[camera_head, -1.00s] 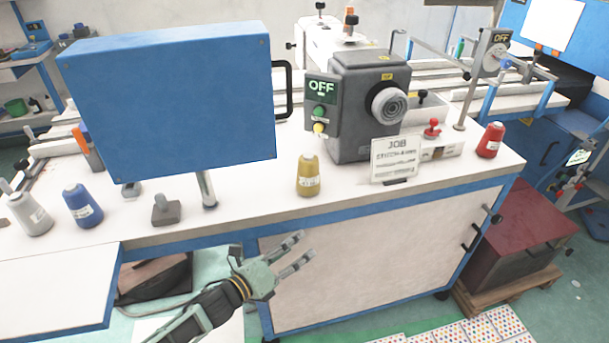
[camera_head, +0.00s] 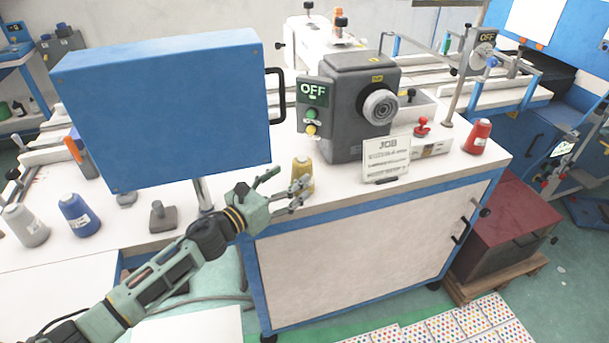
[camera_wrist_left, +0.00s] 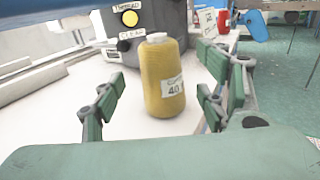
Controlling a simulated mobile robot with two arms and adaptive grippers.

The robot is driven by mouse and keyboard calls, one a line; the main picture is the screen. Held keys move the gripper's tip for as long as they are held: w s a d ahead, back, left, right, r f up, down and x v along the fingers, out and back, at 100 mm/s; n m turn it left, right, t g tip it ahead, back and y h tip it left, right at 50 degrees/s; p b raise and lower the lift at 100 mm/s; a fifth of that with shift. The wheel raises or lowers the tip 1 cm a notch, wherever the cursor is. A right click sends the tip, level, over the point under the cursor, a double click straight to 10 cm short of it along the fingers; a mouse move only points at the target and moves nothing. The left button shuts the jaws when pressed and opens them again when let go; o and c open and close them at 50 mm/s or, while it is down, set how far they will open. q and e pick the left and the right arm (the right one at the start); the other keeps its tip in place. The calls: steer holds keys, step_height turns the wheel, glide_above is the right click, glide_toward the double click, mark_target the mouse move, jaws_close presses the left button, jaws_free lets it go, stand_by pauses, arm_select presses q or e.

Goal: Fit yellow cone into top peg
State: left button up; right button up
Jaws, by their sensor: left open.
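The yellow cone (camera_head: 302,172) stands upright on the white tabletop, in front of the grey machine. In the left wrist view the yellow cone (camera_wrist_left: 163,78) stands ahead, between the open fingers and apart from them, its label facing right. My left gripper (camera_head: 285,186) is open at the table's front edge, just in front of the cone, and hides part of it. In the left wrist view my left gripper (camera_wrist_left: 160,108) has its fingers spread on both sides. My right gripper is not in view. I cannot tell which part is the top peg.
A grey machine (camera_head: 345,100) with an OFF panel stands behind the cone. A job sign (camera_head: 386,160) and red cone (camera_head: 478,136) are to the right. A blue panel (camera_head: 160,110), blue cone (camera_head: 79,214) and grey cone (camera_head: 25,226) are to the left.

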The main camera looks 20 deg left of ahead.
mark_target(295, 173)
arm_select(q)
steer(key=x, duration=0.1)
steer(key=p+x, duration=0.1)
steer(key=x, duration=0.3)
steer(key=shift+w+r+p, duration=0.1)
steer(key=shift+r+p, duration=0.2)
steer(key=shift+p, duration=0.1)
steer(key=shift+w+d+f, duration=0.1)
steer(key=shift+w+d, duration=0.1)
steer(key=shift+w, duration=0.1)
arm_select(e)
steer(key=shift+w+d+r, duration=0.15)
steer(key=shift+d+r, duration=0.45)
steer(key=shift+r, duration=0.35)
arm_select(q)
steer(key=c, duration=1.3)
steer(key=shift+c, duration=0.4)
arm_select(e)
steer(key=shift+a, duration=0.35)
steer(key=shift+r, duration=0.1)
